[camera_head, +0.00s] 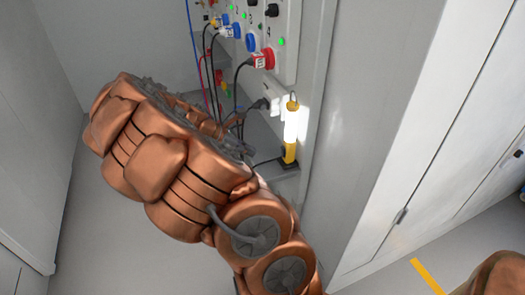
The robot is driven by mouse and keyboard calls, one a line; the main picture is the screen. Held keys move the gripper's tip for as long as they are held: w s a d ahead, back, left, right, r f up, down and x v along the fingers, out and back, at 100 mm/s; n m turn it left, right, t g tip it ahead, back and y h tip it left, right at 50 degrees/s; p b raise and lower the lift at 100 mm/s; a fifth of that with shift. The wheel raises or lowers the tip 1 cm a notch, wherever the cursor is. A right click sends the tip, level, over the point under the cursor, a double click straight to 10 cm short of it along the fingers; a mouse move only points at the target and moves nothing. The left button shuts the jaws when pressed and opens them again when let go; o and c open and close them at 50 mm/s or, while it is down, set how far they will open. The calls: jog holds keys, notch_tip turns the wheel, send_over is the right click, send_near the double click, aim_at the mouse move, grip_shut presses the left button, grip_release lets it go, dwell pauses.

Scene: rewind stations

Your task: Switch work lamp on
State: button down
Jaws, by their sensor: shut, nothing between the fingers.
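The work lamp (290,128) stands upright in the head view, right of the sockets' cables. It has a yellow base, a bright white tube that looks lit, and a small hook on top. Its switch cannot be made out. My copper arm (165,160) fills the middle and lower part of the view, left of the lamp. My gripper's fingers are hidden behind the arm, so their distance to the lamp cannot be told.
A panel (280,35) with red and blue plugs, black knobs and green lights is above the lamp. Several cables hang below it beside my arm. A grey cabinet (395,130) stands close on the right. Grey floor shows at the lower left.

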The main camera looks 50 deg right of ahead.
jog(key=shift+a+f+v, duration=0.1)
jog(key=shift+f+v, duration=0.05)
jog(key=shift+v, duration=0.9)
jog(key=shift+a+f+v, duration=0.15)
jog(key=shift+v, duration=0.9)
jog(key=shift+w, duration=0.1)
jog(key=s+a+r+m+t+y, duration=0.1)
jog(key=s+a+m+y, duration=0.25)
jog(key=s+a, duration=0.5)
jog(key=s+a+m+y, duration=0.2)
jog(key=s+a+m, duration=0.25)
jog(key=a, duration=0.75)
jog(key=s+a+r+m+t+y, duration=0.1)
jog(key=s+a+m+y, duration=0.25)
jog(key=s+a, duration=0.55)
notch_tip(320, 180, up, 22)
jog(key=t+h+p, duration=0.1)
jog(key=p, duration=2)
jog(key=shift+w+a+r, duration=0.15)
jog(key=shift+a, duration=0.2)
